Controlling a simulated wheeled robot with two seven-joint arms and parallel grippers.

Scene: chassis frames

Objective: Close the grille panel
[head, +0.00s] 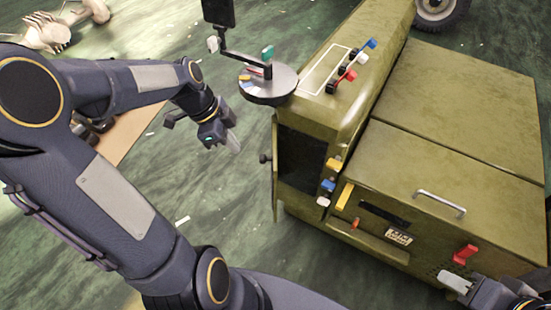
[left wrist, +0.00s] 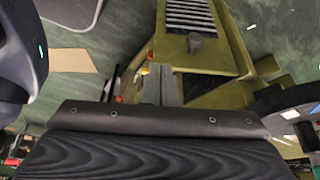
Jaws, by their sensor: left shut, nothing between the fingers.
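The grille panel (head: 275,185) stands open at the left end of the olive-green machine (head: 440,165). In the head view it is almost edge-on, with a dark knob (head: 264,158) on its outer face and a dark opening (head: 300,160) beside it. In the left wrist view the panel shows its pale slats (left wrist: 190,14) and the knob (left wrist: 196,43). My left gripper (head: 235,143) is shut and empty, to the left of the panel and apart from it. My right gripper (head: 455,283) is at the lower right, near a red handle (head: 465,254); its finger gap is unclear.
A round dark stand (head: 268,86) with small coloured items is close behind the left gripper. Coloured levers (head: 350,72) stick up from the machine's top, and coloured parts (head: 328,185) line the opening's right edge. Green floor between my left arm and the panel is mostly clear.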

